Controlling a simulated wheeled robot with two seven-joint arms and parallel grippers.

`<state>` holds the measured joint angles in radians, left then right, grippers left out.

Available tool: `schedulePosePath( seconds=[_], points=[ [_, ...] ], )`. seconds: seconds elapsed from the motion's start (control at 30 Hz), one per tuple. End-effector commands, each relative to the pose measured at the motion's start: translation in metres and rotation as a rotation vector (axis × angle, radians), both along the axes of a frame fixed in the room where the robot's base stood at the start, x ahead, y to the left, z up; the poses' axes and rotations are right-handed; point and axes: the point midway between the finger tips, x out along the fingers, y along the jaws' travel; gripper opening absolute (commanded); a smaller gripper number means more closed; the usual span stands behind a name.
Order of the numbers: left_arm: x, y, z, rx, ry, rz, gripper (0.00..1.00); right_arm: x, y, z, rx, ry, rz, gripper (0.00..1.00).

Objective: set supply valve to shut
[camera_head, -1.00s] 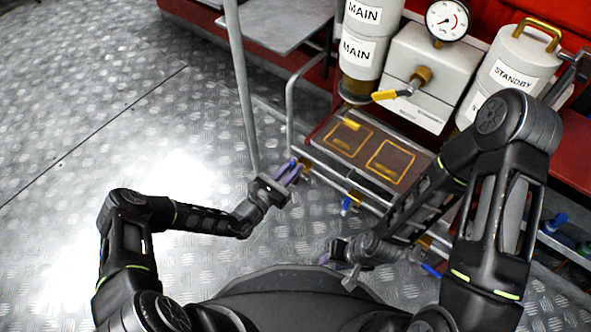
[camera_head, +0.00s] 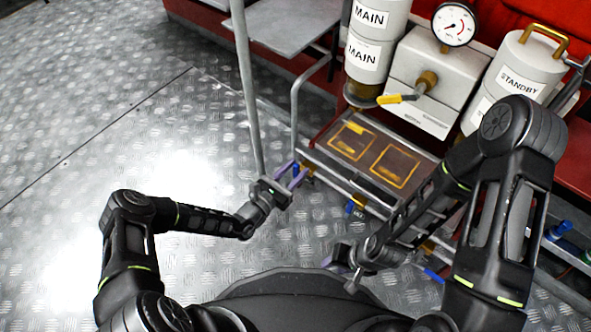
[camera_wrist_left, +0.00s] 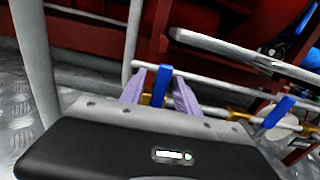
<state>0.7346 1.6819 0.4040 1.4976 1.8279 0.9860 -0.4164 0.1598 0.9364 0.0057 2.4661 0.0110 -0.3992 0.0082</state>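No valve in view carries a readable supply label. A valve with a yellow lever (camera_head: 395,98) sits on the front of the grey box, below the gauge. Several blue-handled valves sit on the low pipes. One blue handle (camera_wrist_left: 161,85) stands upright between the purple fingers of my left gripper (camera_wrist_left: 158,88), with a finger on each side; contact is not clear. In the head view my left gripper (camera_head: 292,174) is open at the pipe's left end. A second blue handle (camera_wrist_left: 279,111) is farther right, tilted. My right gripper (camera_head: 342,268) hangs lower, its fingers apart and empty.
The grey box (camera_head: 425,65) with a round gauge (camera_head: 453,24) stands between MAIN (camera_head: 368,55) and STANDBY (camera_head: 515,70) cylinders. A brown panel (camera_head: 372,157) lies above the pipes. A grey post (camera_head: 246,90) and a bent rail (camera_head: 294,105) rise close to my left gripper. The left floor is clear.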

Motion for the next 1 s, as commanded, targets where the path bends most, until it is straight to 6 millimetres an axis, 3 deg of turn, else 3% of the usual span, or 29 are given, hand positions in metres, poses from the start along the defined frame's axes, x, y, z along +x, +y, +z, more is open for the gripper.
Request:
schedulePosePath(
  seconds=[0.27,0.7,1.0],
  points=[
    [-0.008,0.006,0.001,0.002,0.001,0.0,0.38,-0.001,0.0,0.006,0.0,0.002,0.001,0.34],
    [-0.059,0.044,0.001,0.001,0.001,0.002,0.38,-0.004,-0.001,0.029,0.002,0.011,0.006,0.34],
    [-0.064,0.046,0.0,0.0,0.0,0.0,0.38,-0.005,-0.001,0.029,0.002,0.014,0.006,0.34]
  ],
)
